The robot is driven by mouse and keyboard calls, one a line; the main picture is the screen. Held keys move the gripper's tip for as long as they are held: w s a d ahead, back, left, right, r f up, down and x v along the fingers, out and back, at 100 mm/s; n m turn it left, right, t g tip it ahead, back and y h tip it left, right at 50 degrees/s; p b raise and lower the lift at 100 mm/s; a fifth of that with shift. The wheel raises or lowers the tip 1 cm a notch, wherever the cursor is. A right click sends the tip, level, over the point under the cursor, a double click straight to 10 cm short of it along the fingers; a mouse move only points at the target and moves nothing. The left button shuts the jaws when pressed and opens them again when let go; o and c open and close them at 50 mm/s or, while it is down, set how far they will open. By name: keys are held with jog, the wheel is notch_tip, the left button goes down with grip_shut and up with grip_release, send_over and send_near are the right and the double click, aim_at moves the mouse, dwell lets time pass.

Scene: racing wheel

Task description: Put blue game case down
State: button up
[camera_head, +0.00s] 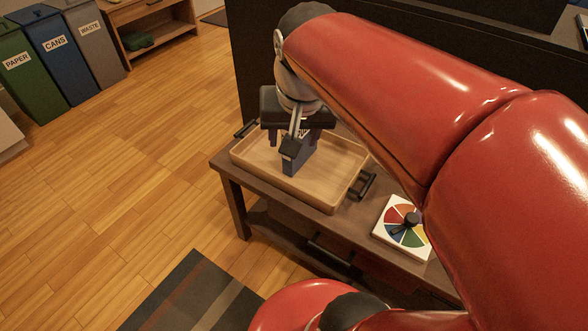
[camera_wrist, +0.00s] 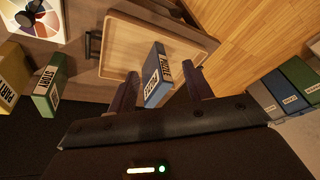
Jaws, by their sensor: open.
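The blue game case (camera_head: 297,160) stands upright in the wooden tray (camera_head: 330,203), below my gripper. In the wrist view the blue case (camera_wrist: 157,78) shows its lettered spine between the fingers, with the tray (camera_wrist: 122,72) behind it. My gripper (camera_head: 293,140) is over the tray with its fingers apart. In the wrist view my gripper (camera_wrist: 164,78) has a dark finger on each side of the case, and a gap shows at least on the left. The base of the case is partly hard to make out.
The tray has black handles and sits on a dark wooden table (camera_head: 232,188). A coloured spinner wheel (camera_head: 404,226) lies to its right. Yellow (camera_wrist: 12,75) and green (camera_wrist: 50,85) cases stand at left in the wrist view. Bins (camera_head: 62,55) stand far left on open floor.

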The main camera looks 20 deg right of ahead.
jog(key=s+a+f+n+t, duration=0.1)
jog(key=s+f+n, duration=0.2)
jog(key=s, duration=0.4)
jog(key=shift+s+a+f+n+t, duration=0.3)
jog(key=shift+s+f+n+t, duration=0.1)
jog(key=shift+f, duration=0.5)
